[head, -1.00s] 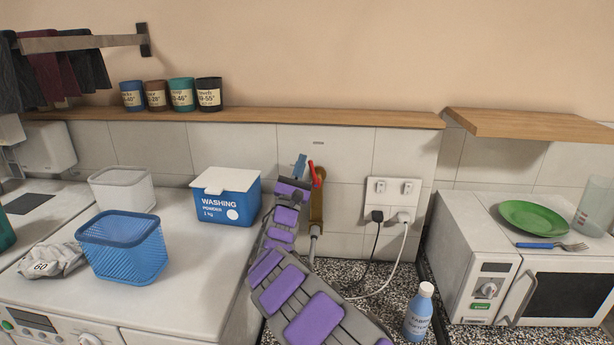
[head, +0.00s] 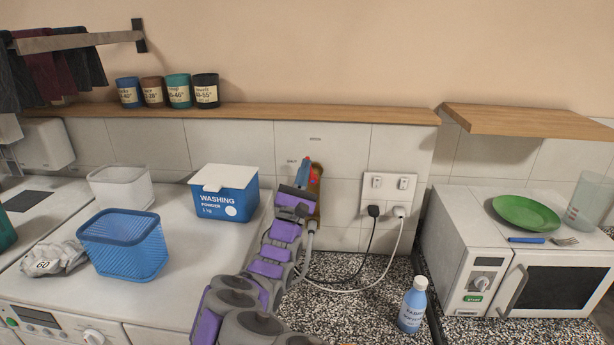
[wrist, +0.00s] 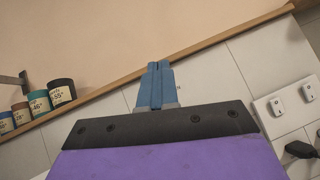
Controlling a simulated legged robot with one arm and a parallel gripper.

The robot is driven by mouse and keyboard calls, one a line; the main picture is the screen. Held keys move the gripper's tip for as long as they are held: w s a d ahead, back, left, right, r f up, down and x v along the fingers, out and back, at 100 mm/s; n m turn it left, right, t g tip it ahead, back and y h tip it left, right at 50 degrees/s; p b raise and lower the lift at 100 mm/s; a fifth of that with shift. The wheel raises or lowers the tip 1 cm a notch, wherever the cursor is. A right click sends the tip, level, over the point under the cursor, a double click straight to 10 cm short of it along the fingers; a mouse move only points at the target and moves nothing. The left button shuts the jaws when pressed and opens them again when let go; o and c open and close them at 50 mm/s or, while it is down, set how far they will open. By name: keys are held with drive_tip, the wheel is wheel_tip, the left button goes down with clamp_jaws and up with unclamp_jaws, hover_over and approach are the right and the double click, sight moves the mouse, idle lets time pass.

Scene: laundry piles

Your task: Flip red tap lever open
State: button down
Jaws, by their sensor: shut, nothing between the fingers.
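The brass tap (head: 316,188) is on the tiled wall, right of the washing powder box, with a grey hose below it. A small bit of its red lever (head: 307,159) shows at the top, mostly hidden behind my gripper. My gripper (head: 303,166) has blue fingers and is up against or just in front of the lever; I cannot tell if they touch. In the wrist view my gripper (wrist: 156,66) is shut and empty, pointing at the wall and shelf edge. The tap and lever do not show in the wrist view.
A double socket (head: 388,190) with plugs and cables is right of the tap. The washing powder box (head: 224,192) and blue basket (head: 123,247) stand left. A wooden shelf (head: 270,114) runs above.

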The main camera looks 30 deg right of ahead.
drive_tip(key=shift+s+a+r, duration=0.1)
drive_tip(key=shift+s+a, duration=0.15)
drive_tip(key=shift+s, duration=0.5)
drive_tip(key=shift+s+a+r, duration=0.1)
drive_tip(key=shift+s+a, duration=0.1)
drive_tip(key=shift+s, duration=0.5)
drive_tip(key=shift+s+a, duration=0.25)
drive_tip(key=shift+s, duration=0.5)
